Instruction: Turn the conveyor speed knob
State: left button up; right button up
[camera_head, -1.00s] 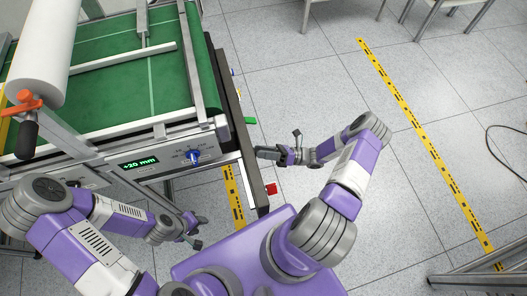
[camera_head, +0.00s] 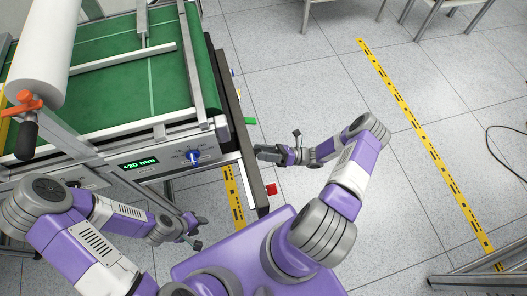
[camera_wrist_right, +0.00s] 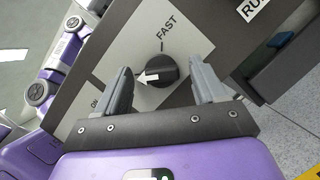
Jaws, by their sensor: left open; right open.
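The speed knob (camera_wrist_right: 160,70) is black with a white arrow. It sits on a light grey panel (camera_wrist_right: 120,40) with the word FAST beyond it, and its arrow points left in the right wrist view. My right gripper (camera_wrist_right: 166,84) is open, with one finger on each side of the knob and visible gaps to it. In the head view my right gripper (camera_head: 257,152) is at the right side of the machine, and that knob is hidden. My left gripper (camera_head: 194,230) is open and empty, below the machine's front edge.
The machine's front panel has a blue knob (camera_head: 193,156) and a display (camera_head: 140,163) reading +20 mm. A green belt (camera_head: 120,70) lies behind it. A red button (camera_head: 271,189) is near the machine's corner. Open floor (camera_head: 300,80) lies to the right.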

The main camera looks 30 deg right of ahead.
jog(key=v, duration=0.7)
jog(key=shift+d, duration=0.25)
jog(key=shift+s+f, duration=0.1)
